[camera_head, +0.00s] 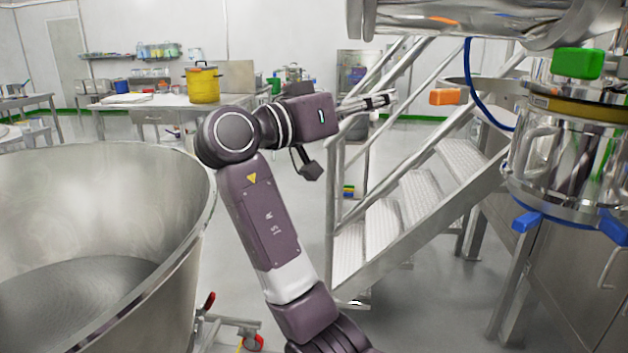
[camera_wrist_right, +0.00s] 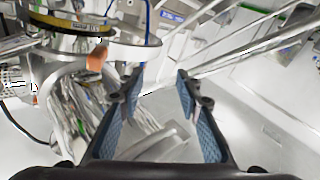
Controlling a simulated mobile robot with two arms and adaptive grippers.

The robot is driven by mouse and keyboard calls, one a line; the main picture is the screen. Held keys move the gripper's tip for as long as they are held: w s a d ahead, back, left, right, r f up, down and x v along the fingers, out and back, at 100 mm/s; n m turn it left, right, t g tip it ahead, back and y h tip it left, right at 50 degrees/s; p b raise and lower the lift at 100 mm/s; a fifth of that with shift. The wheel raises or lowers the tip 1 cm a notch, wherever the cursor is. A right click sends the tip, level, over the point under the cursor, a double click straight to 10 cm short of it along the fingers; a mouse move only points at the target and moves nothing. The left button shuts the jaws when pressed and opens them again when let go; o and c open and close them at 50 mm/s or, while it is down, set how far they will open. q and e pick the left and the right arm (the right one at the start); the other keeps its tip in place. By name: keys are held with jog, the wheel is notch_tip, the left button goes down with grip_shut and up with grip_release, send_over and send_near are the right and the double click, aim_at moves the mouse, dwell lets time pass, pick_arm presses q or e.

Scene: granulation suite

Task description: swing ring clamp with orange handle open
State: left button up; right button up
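The orange handle (camera_head: 446,97) is a small block at the left end of a thin metal ring clamp (camera_head: 506,86). The clamp curves at the upper right, beside the steel vessel with a yellow band. My right gripper (camera_head: 388,100) is left of the handle, fingers pointing toward it, with a gap between them. In the right wrist view, my right gripper (camera_wrist_right: 157,80) has its two blue-padded fingers apart with nothing held between them. The orange handle (camera_wrist_right: 97,59) shows there left of the left finger, outside the gap. My left gripper is not in view.
A green block (camera_head: 577,63) and blue handles (camera_head: 527,221) are on the vessel at right. A blue hose (camera_head: 468,75) hangs by the clamp. Metal stairs (camera_head: 410,205) with rails stand behind my right arm. A large steel bowl (camera_head: 190,225) fills the lower left.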

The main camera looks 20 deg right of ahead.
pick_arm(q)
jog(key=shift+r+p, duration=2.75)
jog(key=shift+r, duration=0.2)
pick_arm(e)
jog(key=w+a+f+n+t+y, duration=0.1)
jog(key=w+f+n+t+y, duration=0.1)
jog(key=w+f+n, duration=0.3)
jog(key=w+a+f+n+t+y, duration=0.2)
jog(key=w+f+n, duration=0.4)
jog(key=w+f, duration=0.5)
jog(key=shift+w+f+n+t+y, duration=0.35)
jog(key=shift+f+t+y, duration=0.45)
jog(key=shift+f, duration=2.05)
